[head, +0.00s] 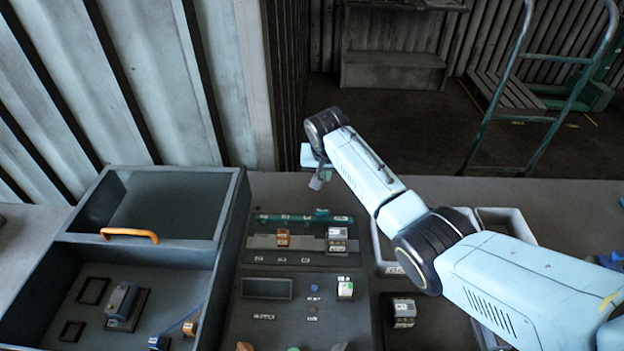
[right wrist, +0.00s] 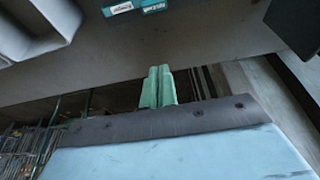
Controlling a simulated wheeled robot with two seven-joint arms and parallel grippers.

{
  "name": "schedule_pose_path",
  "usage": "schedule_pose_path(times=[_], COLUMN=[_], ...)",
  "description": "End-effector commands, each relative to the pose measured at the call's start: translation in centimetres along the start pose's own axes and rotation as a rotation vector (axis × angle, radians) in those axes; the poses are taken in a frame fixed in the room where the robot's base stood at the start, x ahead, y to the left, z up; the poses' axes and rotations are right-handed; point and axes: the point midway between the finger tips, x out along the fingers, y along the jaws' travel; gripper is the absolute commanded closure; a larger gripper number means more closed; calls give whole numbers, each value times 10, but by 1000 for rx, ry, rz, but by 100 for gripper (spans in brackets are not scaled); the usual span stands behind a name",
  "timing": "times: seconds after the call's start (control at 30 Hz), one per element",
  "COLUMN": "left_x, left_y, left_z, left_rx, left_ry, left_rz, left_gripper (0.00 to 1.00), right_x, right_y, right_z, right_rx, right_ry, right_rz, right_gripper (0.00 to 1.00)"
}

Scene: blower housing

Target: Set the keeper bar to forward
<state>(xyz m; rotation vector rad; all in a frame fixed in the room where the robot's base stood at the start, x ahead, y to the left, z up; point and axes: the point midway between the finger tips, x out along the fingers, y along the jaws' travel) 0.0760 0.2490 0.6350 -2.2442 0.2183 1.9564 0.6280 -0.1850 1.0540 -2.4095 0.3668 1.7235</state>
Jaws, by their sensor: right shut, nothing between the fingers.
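I cannot tell for sure which part is the keeper bar. A panel (head: 270,314) lies in the middle of the table in the head view. A teal strip (head: 290,217) runs along its far edge, with a small teal tab on it. An orange-brown block (head: 283,237) and a grey block (head: 337,240) sit just below the strip. My right gripper (head: 316,182) is above the table's back edge, beyond the panel and apart from it. Its two green fingers (right wrist: 157,88) are shut together and empty in the right wrist view. My left gripper is not in view.
An open grey box (head: 235,225) with an orange handle (head: 130,235) stands left of the panel, holding a dark block (head: 122,301). Pale trays (head: 507,222) lie right, partly behind my right arm. A wall rises at the back left. A hand cart (head: 550,60) stands behind the table.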

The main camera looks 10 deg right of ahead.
Motion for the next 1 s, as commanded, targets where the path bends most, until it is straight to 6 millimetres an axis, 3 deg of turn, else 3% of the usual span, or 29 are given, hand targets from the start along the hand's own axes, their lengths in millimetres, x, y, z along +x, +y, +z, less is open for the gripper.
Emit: schedule_pose_path(times=[0.07, 0.3, 0.37, 0.47, 0.73, 1.0], left_x=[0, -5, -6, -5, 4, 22], left_y=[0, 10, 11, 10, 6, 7], left_z=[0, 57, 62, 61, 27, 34], left_rx=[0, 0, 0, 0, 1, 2], left_ry=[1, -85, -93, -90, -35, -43], left_rz=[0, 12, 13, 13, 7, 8], left_gripper=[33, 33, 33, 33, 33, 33], right_x=[-2, -3, -3, -1, 26, 63], right_y=[-10, -12, -12, -11, -11, -12], right_z=[3, 4, 4, 4, 4, 4], right_rx=[-6, -8, -7, -7, -7, -8], right_ry=[-4, -4, -4, -4, -7, -5], right_rz=[-13, -15, -15, -15, -12, -13], right_gripper=[100, 100, 100, 100, 100, 100])
